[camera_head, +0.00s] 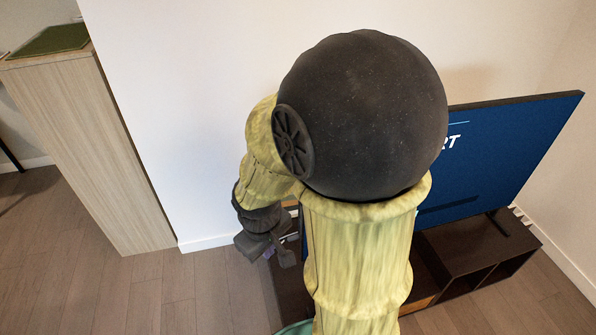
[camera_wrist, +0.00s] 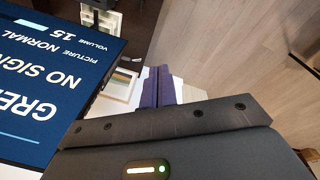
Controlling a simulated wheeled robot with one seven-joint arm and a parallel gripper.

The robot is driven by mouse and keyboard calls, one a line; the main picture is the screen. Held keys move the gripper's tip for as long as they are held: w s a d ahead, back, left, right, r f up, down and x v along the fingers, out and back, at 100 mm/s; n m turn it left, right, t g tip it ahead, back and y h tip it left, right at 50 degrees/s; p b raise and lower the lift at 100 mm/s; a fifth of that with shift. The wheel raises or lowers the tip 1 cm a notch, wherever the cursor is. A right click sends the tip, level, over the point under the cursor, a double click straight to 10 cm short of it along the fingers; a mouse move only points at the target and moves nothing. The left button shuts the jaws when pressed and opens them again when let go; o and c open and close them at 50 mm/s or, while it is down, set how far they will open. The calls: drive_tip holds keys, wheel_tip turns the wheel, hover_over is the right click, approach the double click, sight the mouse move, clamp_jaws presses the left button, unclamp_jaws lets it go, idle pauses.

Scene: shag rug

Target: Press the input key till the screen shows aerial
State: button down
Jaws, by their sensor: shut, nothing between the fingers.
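The television screen (camera_head: 500,150) is blue and stands at the right in the head view; my arm hides its left part, and only the letters "RT" show. The screen (camera_wrist: 55,75) also fills the left of the wrist view, text upside down: "GRE...", "NO SIG...", "PICTURE NORMAL", "VOLUME 15". No "aerial" can be read. My gripper (camera_head: 266,250) hangs low left of my arm in the head view. Its purple fingers (camera_wrist: 158,88) are shut and empty in the wrist view, beside the screen's edge. I cannot make out the input key in either view.
A dark low stand (camera_head: 475,250) with open compartments bears the television. A tall wooden cabinet (camera_head: 105,150) stands at the left with a green mat (camera_head: 55,40) on top. Wooden floor (camera_head: 150,290) is clear between cabinet and arm. The white wall is close behind.

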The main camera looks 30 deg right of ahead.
drive_tip(key=w+d+f+n+g+h+b, duration=0.1)
drive_tip(key=w+d+f+n+h+b, duration=0.1)
drive_tip(key=w+d+f+n+h, duration=0.45)
drive_tip(key=w+d+f+n+h+b, duration=0.1)
drive_tip(key=w+d+n+h, duration=0.3)
drive_tip(key=n, duration=0.6)
drive_tip(key=w+n+t+h+b, duration=0.2)
drive_tip(key=w+n+t, duration=0.6)
drive_tip(key=w+n, duration=0.6)
drive_tip(key=shift+w+a+r+h, duration=0.25)
drive_tip(key=shift+w+h, duration=0.4)
drive_tip(key=shift+w, duration=0.55)
drive_tip(key=shift+d+f, duration=0.1)
drive_tip(key=shift+d, duration=0.05)
drive_tip(key=s+d+b, duration=0.2)
drive_tip(key=d+b, duration=0.1)
drive_tip(key=d, duration=0.5)
drive_tip(key=shift+s+d, duration=0.15)
drive_tip(key=shift+s, duration=0.15)
